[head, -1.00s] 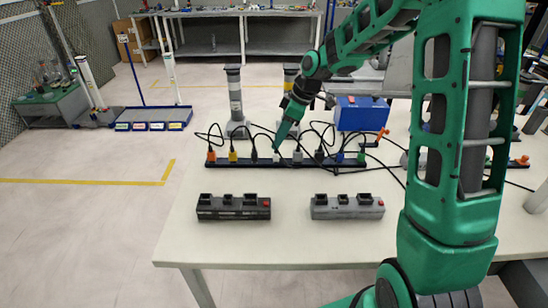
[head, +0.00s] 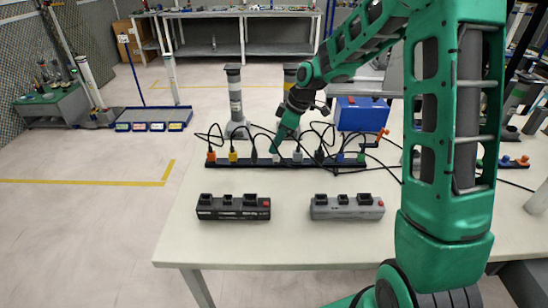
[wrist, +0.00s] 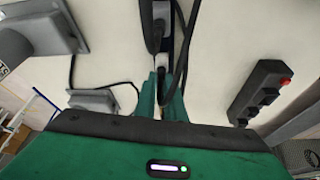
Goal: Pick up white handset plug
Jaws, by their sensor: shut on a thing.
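The white handset plug (head: 276,158) stands in a long black strip (head: 222,164) on the table, in a row with other coloured plugs. My gripper (head: 276,149) points down at it from above, its fingertips at the plug. In the wrist view my green fingers (wrist: 162,102) are close together around a small pale piece, and a black cable runs up past them. The fingers hide most of the plug, and I cannot tell whether it is still fully seated in the strip.
Neighbouring plugs, a black one (head: 254,155) and a grey one (head: 297,156), stand close on both sides with loose black cables behind. A black charger (head: 233,213) and a grey charger (head: 347,213) lie in front. A blue box (head: 361,114) stands behind. The front left tabletop is clear.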

